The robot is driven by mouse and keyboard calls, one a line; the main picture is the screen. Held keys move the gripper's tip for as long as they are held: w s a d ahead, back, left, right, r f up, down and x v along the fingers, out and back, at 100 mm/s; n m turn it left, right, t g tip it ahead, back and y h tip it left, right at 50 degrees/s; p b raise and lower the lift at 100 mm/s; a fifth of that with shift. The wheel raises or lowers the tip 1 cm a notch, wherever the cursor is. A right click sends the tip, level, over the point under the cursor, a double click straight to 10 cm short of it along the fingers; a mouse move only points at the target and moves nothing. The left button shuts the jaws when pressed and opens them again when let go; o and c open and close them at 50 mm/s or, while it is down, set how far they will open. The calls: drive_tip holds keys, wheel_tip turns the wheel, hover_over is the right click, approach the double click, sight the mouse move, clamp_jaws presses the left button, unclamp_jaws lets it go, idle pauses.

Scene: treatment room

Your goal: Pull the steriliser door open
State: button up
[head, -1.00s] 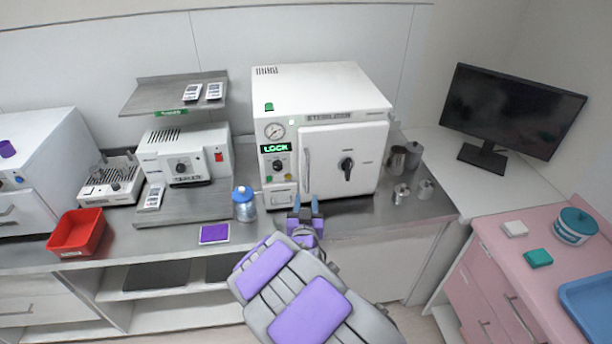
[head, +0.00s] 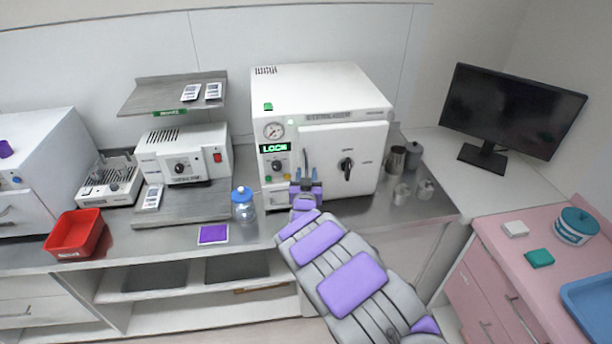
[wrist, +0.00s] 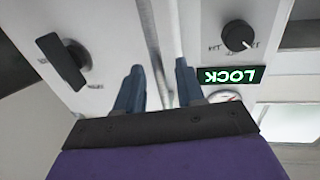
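The steriliser (head: 320,85) is a white box on the steel counter. Its door (head: 362,150) is shut, with a black lever knob (head: 346,168) pointing up and down. A vertical bar handle (head: 305,153) runs along the door's left edge. A green display (head: 274,148) left of it reads LOCK; it also shows upside down in the wrist view (wrist: 230,76). My gripper (head: 306,183) is at the lower part of the handle. In the wrist view its blue fingers (wrist: 159,88) are apart, with the handle bar (wrist: 152,45) between them. Contact is not clear.
A blue-capped bottle (head: 243,205) stands left of the gripper, near the counter's front. Metal canisters (head: 402,180) stand right of the steriliser. A purple pad (head: 213,234) and red bin (head: 75,233) are further left. A pink cabinet (head: 500,255) is at right.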

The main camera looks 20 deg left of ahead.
drive_tip(key=shift+w+a, duration=0.1)
drive_tip(key=shift+w, duration=0.1)
drive_tip(key=shift+c, duration=0.4)
clamp_jaws()
